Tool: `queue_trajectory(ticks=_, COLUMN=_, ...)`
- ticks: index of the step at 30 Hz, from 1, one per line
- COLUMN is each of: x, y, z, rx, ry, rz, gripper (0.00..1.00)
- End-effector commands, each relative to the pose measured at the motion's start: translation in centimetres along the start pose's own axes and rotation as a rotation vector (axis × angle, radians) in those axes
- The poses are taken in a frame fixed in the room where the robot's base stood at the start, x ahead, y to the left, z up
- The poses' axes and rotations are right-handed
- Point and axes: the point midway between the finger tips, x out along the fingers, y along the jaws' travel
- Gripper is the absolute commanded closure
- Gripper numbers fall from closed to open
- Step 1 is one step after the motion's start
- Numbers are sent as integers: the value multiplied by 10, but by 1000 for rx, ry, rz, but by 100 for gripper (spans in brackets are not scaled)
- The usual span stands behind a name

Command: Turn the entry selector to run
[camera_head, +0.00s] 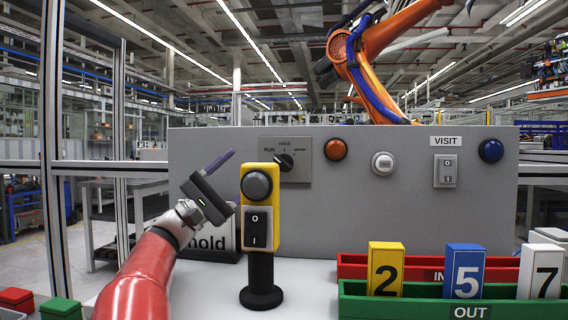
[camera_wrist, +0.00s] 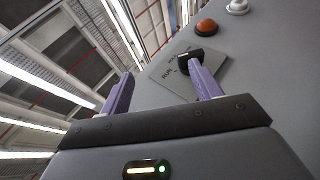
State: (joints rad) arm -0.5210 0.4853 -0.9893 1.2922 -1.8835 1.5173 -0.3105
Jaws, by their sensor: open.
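The entry selector (camera_head: 285,161) is a black knob on a grey plate fixed to the grey panel. The plate carries RUN at its left, HOLD at the top and a small blurred word at the right. Which mark the knob points to I cannot tell for sure. My gripper (camera_head: 225,160) is open and empty, to the left of the knob. In the wrist view the knob (camera_wrist: 190,60) shows by the tip of the right purple finger, and the RUN label lies between the fingers of my gripper (camera_wrist: 160,69). Whether the finger touches the knob is unclear.
A yellow post (camera_head: 276,197) with a grey button and black rocker switch stands in front of the selector's plate. An orange lamp (camera_head: 335,149), white button (camera_head: 383,163) and blue lamp (camera_head: 491,150) are on the panel. Red and green (camera_head: 415,309) trays with numbered blocks stand right.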

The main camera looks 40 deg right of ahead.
Motion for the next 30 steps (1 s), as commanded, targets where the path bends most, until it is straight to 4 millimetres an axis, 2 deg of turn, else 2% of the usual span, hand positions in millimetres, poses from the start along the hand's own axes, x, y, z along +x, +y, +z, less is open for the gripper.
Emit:
queue_trajectory(ticks=1, x=11, y=-8, z=-2, rx=-4, ry=-2, rz=-2, gripper=36)
queue_trajectory(ticks=9, x=54, y=-43, z=-16, rx=-4, ry=0, rz=-2, gripper=36)
queue_trajectory(ticks=12, x=68, y=-50, z=-19, rx=-2, ry=0, rz=-2, gripper=36)
queue_trajectory(ticks=15, x=81, y=-49, z=-19, rx=-1, ry=1, rz=-2, gripper=36)
queue_trajectory(ticks=21, x=91, y=-49, z=-19, rx=0, ry=3, rz=-1, gripper=36)
queue_trajectory(ticks=28, x=91, y=-49, z=-19, rx=0, ry=3, rz=-1, gripper=36)
queue_trajectory(ticks=30, x=91, y=-49, z=-19, rx=0, ry=3, rz=-1, gripper=43)
